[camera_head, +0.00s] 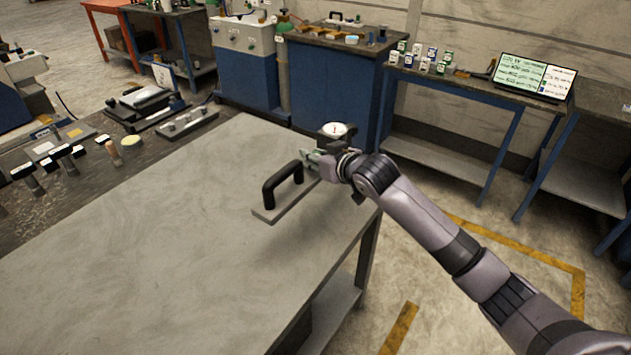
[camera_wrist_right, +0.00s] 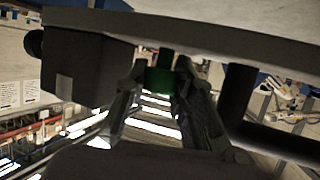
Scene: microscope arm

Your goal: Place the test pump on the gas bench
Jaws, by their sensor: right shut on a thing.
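The test pump is a flat grey plate (camera_head: 268,213) with a black handle (camera_head: 283,184) and a round white dial (camera_head: 334,129) at its far end. It is over the far right part of the grey-topped bench (camera_head: 150,235); whether it touches the top is unclear. My right gripper (camera_head: 316,158) is at the pump's far end, partly hidden. In the right wrist view my gripper (camera_wrist_right: 160,90) is shut around a green part (camera_wrist_right: 160,75) of the pump, with the plate (camera_wrist_right: 200,32) across the top. My left gripper is out of view. No readable label marks the gas bench.
A blue cabinet (camera_head: 330,90) with a green cylinder beside it stands behind the bench. A blue-framed table (camera_head: 450,85) at the back right holds several small cans and a screen (camera_head: 535,76). Several tools crowd the dark bench (camera_head: 60,200) at left. The near grey top is clear.

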